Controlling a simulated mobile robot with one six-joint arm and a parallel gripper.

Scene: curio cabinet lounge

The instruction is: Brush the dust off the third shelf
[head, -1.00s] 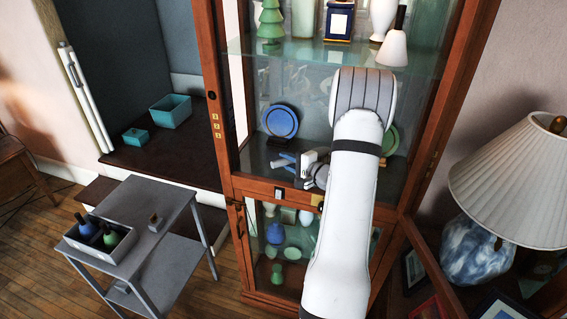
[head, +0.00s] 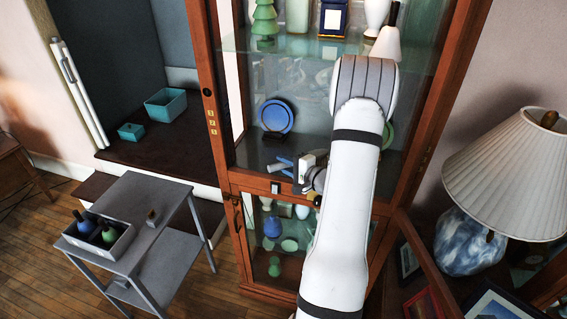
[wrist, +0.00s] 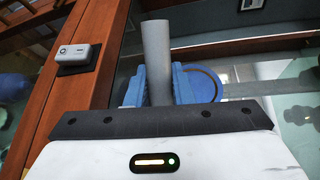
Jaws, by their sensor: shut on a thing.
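My gripper (head: 284,167) is at the glass cabinet, low in front of the shelf (head: 250,153) that bears a blue plate (head: 276,115). In the wrist view its two blue fingers (wrist: 158,85) are shut on a plain grey cylindrical handle (wrist: 156,50). The blue plate also shows in the wrist view (wrist: 207,84), behind the right finger. A green plate (head: 388,136) is partly hidden behind my arm. I cannot make out dust or tell which shelf is the third.
The upper glass shelf (head: 245,43) holds a green tree figure (head: 264,22), vases and a framed piece. The wooden cabinet post (head: 207,95) stands left of my gripper. A lamp (head: 510,165) stands at right. A grey side table (head: 150,205) with a bottle tray stands at left.

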